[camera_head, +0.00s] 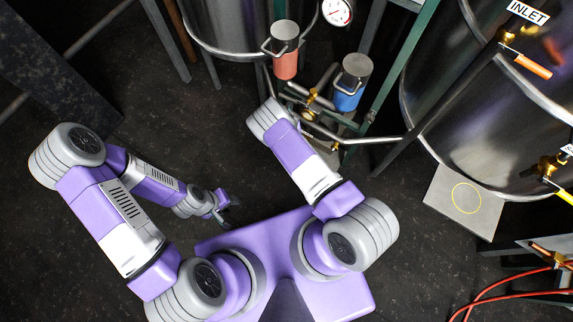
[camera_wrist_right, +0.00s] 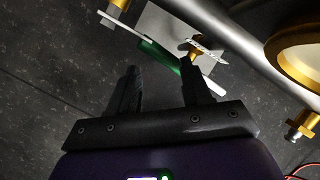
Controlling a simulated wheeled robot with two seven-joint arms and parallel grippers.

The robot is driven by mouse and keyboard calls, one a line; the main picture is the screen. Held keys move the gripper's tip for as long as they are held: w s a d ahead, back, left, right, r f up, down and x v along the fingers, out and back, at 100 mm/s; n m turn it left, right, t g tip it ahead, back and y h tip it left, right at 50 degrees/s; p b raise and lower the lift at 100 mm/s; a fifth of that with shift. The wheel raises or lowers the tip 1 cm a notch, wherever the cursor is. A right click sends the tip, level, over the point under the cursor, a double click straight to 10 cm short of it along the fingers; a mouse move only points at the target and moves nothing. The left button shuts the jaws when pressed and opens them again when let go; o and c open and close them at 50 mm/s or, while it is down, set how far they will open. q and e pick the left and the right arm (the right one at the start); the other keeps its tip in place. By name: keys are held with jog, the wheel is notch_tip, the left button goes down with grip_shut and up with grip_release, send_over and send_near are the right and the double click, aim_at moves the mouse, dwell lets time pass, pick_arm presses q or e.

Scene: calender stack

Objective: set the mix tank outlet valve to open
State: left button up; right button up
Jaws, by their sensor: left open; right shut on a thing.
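In the right wrist view, a green-handled lever (camera_wrist_right: 158,54) runs slantwise across the fingertips of my right gripper (camera_wrist_right: 161,68). The gripper is shut on its green grip. A small brass valve body (camera_wrist_right: 193,47) and a pale label plate (camera_wrist_right: 208,54) lie just beyond; the lettering is too small to read. I cannot tell from this whether this is the mix tank outlet valve. In the head view, my right gripper is hidden beyond its forearm, by the pipes. My left gripper (camera_head: 225,211) is open and empty above the dark floor, away from the valves.
A red canister (camera_head: 285,62) and a blue canister (camera_head: 349,98) stand among pipes with a brass fitting (camera_head: 312,96). A steel tank (camera_head: 240,30) is at the top. A larger tank (camera_head: 470,110) has an orange-handled INLET valve (camera_head: 533,66). Red hoses (camera_head: 500,296) lie lower right.

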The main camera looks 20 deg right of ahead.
jog(key=s+a+r+m+g+y, duration=0.2)
jog(key=s+r+m+g, duration=0.1)
jog(key=s+m, duration=1.2)
jog(key=s+a+r+m+y+p, duration=0.1)
jog(key=s+a+r+m, duration=0.3)
jog(key=m, duration=0.5)
jog(key=s+a+r+m+y+p, duration=0.1)
jog(key=s+a+r+m, duration=0.3)
jog(key=r+m, duration=0.4)
jog(key=shift+s+m+g+y, duration=0.3)
jog(key=shift+s+m+y, duration=0.2)
jog(key=shift+s+y, duration=0.35)
